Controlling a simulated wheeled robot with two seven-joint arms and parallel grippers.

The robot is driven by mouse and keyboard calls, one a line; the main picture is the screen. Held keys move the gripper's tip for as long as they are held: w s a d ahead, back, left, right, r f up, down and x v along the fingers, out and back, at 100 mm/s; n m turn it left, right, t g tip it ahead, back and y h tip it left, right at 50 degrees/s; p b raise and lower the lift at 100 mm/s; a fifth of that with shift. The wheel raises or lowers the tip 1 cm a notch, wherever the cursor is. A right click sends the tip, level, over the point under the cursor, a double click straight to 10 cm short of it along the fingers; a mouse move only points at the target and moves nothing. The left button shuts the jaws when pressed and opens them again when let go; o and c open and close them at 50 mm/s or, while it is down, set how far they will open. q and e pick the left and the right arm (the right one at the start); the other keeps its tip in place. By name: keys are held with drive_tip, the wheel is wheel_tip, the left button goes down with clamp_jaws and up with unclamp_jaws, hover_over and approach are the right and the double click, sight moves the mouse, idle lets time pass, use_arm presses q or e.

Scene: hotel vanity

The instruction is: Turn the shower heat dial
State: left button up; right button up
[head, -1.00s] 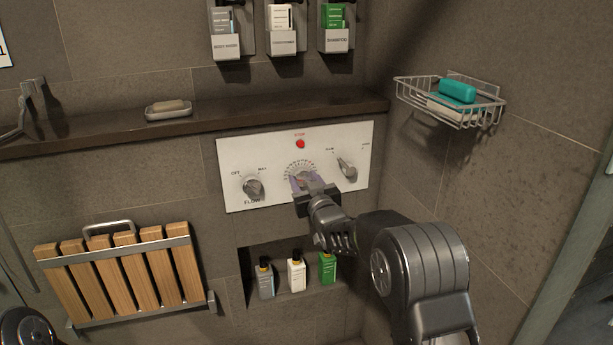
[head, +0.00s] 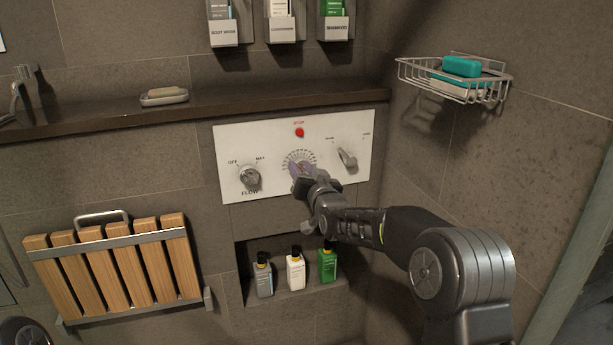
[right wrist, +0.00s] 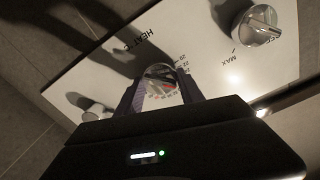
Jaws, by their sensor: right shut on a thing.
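A white control panel (head: 226,140) on the tiled wall carries a flow knob (head: 249,178) at left, a central dial with a numbered scale (head: 298,157), and a lever-like knob (head: 347,159) at right. My right gripper (head: 302,170) reaches the central dial from below right, tilted, and is shut on it. The right wrist view shows the heat dial (right wrist: 160,80) between the two purple-lined fingers, with "HEAT" lettering beside it. The fingers hide much of the dial, so its exact setting is unclear. My left gripper is not in view.
A red stop button (head: 299,132) sits above the dial. A dark ledge (head: 110,121) runs above the panel. A niche with several bottles (head: 295,270) lies below. A wire soap basket (head: 455,86) hangs at right, and a slatted wooden seat (head: 115,265) at left.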

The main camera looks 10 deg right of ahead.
drive_tip(key=shift+f+m+b, duration=0.25)
drive_tip(key=shift+m+b, duration=1.25)
drive_tip(key=shift+b, duration=0.05)
drive_tip(key=m+b, duration=0.7)
drive_tip(key=m, duration=0.1)
drive_tip(key=shift+r+m, duration=0.15)
drive_tip(key=shift+m, duration=0.15)
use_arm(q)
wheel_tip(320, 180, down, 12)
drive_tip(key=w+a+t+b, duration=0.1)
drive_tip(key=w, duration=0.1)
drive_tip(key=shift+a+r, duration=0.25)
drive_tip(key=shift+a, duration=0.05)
use_arm(e)
drive_tip(key=shift+r+m, duration=0.15)
drive_tip(key=shift+m, duration=0.75)
drive_tip(key=shift+r, duration=0.1)
drive_tip(key=o, duration=1.2)
drive_tip(key=shift+a, duration=0.1)
drive_tip(key=shift+o, duration=0.9)
